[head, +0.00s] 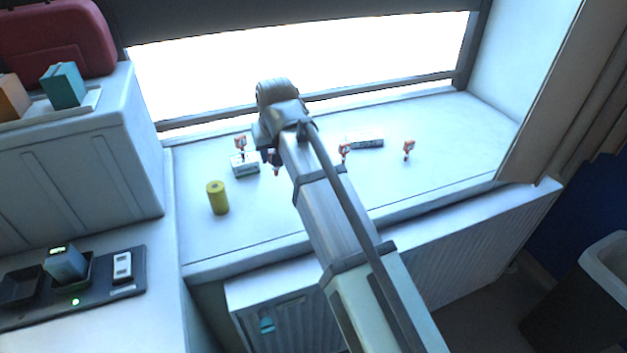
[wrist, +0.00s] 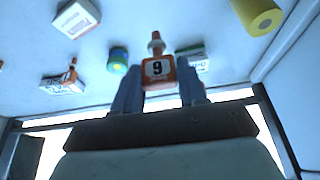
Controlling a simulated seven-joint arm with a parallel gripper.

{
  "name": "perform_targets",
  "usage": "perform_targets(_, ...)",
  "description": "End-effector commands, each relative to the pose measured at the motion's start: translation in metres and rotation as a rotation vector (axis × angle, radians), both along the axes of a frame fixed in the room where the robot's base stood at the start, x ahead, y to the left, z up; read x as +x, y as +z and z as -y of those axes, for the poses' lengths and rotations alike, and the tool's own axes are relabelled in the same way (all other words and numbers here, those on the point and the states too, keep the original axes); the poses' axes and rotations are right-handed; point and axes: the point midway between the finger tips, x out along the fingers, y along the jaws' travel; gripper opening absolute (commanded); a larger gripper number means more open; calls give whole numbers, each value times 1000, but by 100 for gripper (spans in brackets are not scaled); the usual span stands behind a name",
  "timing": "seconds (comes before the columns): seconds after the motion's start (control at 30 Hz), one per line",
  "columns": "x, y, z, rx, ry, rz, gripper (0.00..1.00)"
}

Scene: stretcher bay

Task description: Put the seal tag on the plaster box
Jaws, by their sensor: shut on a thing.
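My gripper (wrist: 158,88) is shut on an orange-and-white seal tag (wrist: 157,70) marked 9, upright between the fingers. In the head view the gripper (head: 273,158) is partly hidden by my arm above the sill. A white-and-green box (head: 245,166) stands just left of it, and shows partly behind a finger in the wrist view (wrist: 191,57). A dark-edged white box (head: 366,141) lies to the right, also in the wrist view (wrist: 62,86). Another white box (wrist: 77,18) shows in the wrist view. The labels are too small to tell which is the plaster box.
Other orange-and-white tags stand on the sill, at the right (head: 408,149), near the dark-edged box (head: 344,151) and behind the green box (head: 240,143). A yellow cylinder (head: 217,198) stands at left. A blue-green roll (wrist: 118,58) is close to my finger. The sill's right end is clear.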

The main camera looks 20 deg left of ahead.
Motion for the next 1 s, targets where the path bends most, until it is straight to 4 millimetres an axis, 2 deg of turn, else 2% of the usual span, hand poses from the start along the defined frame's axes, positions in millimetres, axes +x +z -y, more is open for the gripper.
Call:
perform_targets(0.1,31,6,30,5,-60,6,13)
perform_targets(0.3,73,16,74,20,-141,8,13)
perform_targets(0.53,101,26,107,37,-185,-1,13)
perform_targets(0.6,107,30,112,40,-168,-5,13)
perform_targets(0.73,102,32,104,31,-77,-17,13)
perform_targets(1.0,97,29,103,2,36,-9,13)
